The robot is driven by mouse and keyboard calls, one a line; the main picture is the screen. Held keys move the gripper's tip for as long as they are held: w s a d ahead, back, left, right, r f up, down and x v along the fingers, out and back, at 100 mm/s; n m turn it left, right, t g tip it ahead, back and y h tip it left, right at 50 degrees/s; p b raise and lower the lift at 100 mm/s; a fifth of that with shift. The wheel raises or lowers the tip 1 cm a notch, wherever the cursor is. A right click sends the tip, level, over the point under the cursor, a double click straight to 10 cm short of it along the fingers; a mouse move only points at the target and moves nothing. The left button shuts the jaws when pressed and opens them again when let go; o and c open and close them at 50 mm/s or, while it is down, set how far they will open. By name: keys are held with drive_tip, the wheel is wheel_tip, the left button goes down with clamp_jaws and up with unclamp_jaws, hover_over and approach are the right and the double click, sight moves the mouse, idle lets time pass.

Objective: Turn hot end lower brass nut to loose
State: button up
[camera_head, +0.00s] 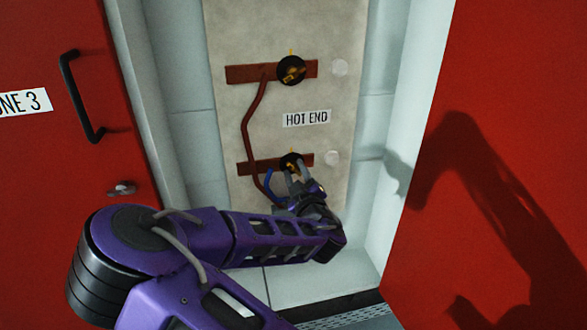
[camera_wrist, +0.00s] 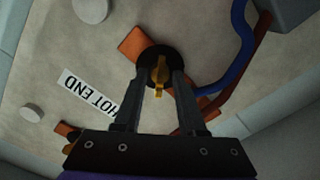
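The lower brass nut (camera_head: 291,162) sits on a black round disc on the lower copper bar (camera_head: 255,166), below the HOT END label (camera_head: 307,118). In the wrist view the brass nut (camera_wrist: 160,74) is near the middle, on its black disc (camera_wrist: 152,56). My gripper (camera_head: 294,172) reaches up to it from below right. In the wrist view my gripper's two fingers (camera_wrist: 158,76) stand on either side of the nut, with a visible gap on each side. The gripper is open. Whether the fingertips touch the disc, I cannot tell.
An upper brass nut (camera_head: 292,71) on a black disc sits on the upper copper bar (camera_head: 240,74). A brown cable (camera_head: 247,125) joins the bars. A blue cable (camera_head: 268,186) runs close to my gripper. Red doors (camera_head: 500,90) stand on both sides of the recess.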

clamp_jaws()
drive_tip(key=shift+n, duration=0.3)
idle(0.3)
drive_tip(key=n, duration=0.2)
drive_tip(key=shift+n, duration=0.3)
drive_tip(key=n, duration=0.4)
drive_tip(key=shift+n+p, duration=0.3)
drive_tip(key=n, duration=0.4)
drive_tip(key=shift+n, duration=2.1)
